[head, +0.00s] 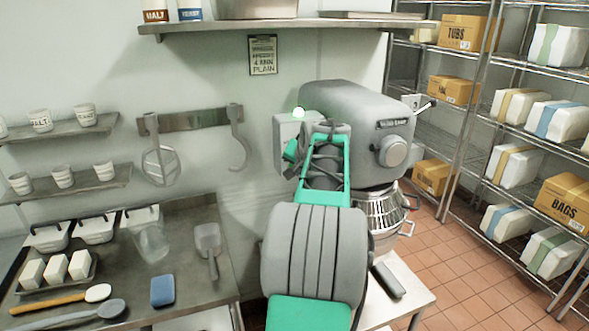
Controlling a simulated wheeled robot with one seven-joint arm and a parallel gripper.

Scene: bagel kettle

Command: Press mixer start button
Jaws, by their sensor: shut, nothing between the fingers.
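The mixer (350,105) is a large grey machine right of centre, with a round hub on its head. A wire guard (376,207) and metal bowl hang below the head. A pale control box (283,128) is on the wall side, left of the mixer head, with a glowing light (298,112) on top. My green and grey arm reaches up from the bottom centre and covers part of the mixer and box. My gripper (291,152) appears shut and empty at the front of the box. Its fingertips are hard to make out. I cannot tell whether it touches the box. I cannot make out the start button.
A steel counter (205,280) at left holds white tubs, a scoop (209,245), a clear jug and a blue sponge (163,290). Hooked tools hang on a wall rail (190,118). A shelf (290,24) runs above the mixer. Wire racks with boxes stand at right; tiled floor is clear before them.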

